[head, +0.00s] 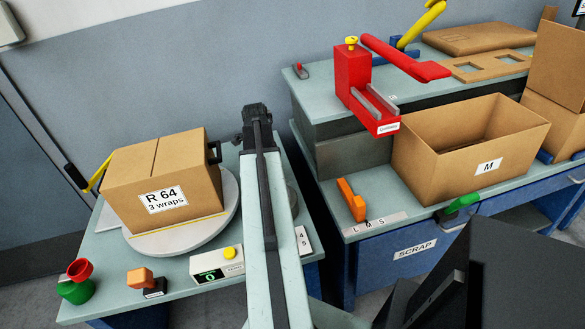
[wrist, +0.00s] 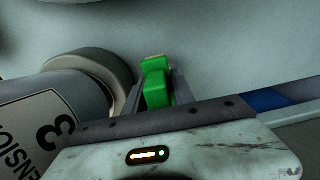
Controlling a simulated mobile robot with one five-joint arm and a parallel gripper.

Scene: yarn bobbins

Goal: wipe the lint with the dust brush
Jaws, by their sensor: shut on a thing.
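In the wrist view my gripper (wrist: 158,88) is shut on a green block-shaped handle with a pale tan edge at its far end, which looks like the dust brush (wrist: 155,78). It is held between the two grey fingers over a pale grey-green surface (wrist: 220,50). In the head view my arm hides the gripper and the brush. I cannot make out any lint in either view. I cannot tell whether the brush touches the surface.
A grey cylinder marked 3 (wrist: 55,115) and a round rim (wrist: 98,70) lie close left of my gripper. The left bench holds a carton marked R 64 (head: 140,170) on a turntable (head: 180,240). The right bench has a red device (head: 355,85) and an open carton M (head: 440,158).

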